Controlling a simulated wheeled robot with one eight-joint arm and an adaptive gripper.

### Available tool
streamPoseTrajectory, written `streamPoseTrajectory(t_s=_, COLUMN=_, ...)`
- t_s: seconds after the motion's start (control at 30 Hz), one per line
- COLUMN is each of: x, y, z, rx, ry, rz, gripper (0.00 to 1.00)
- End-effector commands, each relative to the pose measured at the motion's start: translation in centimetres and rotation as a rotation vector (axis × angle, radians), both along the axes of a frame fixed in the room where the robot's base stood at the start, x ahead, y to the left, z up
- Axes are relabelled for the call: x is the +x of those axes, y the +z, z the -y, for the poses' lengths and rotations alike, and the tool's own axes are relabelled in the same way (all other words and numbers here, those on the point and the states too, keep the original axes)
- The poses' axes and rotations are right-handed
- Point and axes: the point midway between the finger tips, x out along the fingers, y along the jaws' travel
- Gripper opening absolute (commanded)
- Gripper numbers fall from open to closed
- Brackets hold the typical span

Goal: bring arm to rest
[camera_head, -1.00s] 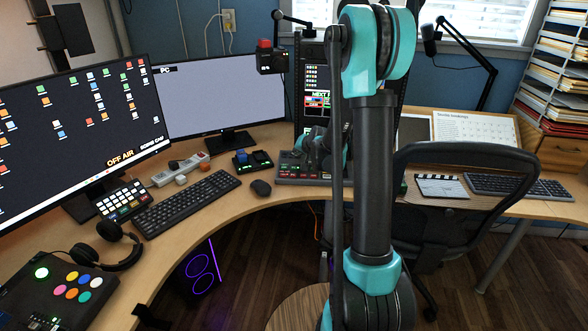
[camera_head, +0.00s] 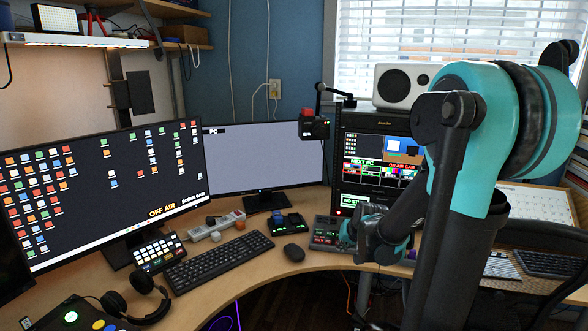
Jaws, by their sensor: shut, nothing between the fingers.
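My arm fills the right side of the view, with its large teal joint nearest the camera. The arm hides part of the desk's right half. My gripper (camera_head: 352,229) shows small beyond the arm, in front of the control panel with lit buttons (camera_head: 325,230) at the back of the desk. It is shut and holds nothing. I cannot tell whether it touches the panel.
The curved desk (camera_head: 240,270) carries a keyboard (camera_head: 220,259), a mouse (camera_head: 293,252), headphones (camera_head: 140,296) and two monitors, one reading OFF AIR (camera_head: 100,185). A small red-topped box (camera_head: 314,127) hangs from a boom near the rack screen (camera_head: 378,160). A speaker (camera_head: 400,84) stands above the rack.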

Motion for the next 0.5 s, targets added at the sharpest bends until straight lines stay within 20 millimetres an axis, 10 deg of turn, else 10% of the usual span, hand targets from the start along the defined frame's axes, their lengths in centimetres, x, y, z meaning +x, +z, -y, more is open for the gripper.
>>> streamPoseTrajectory(t_s=0.3, x=-14.3, y=-2.6, z=1.5, rx=-0.159, ry=0.104, rz=-0.158, gripper=0.0)
streamPoseTrajectory(t_s=0.5, x=-19.7, y=-4.3, z=2.3, rx=-0.221, ry=0.142, rz=-0.225, gripper=0.0)
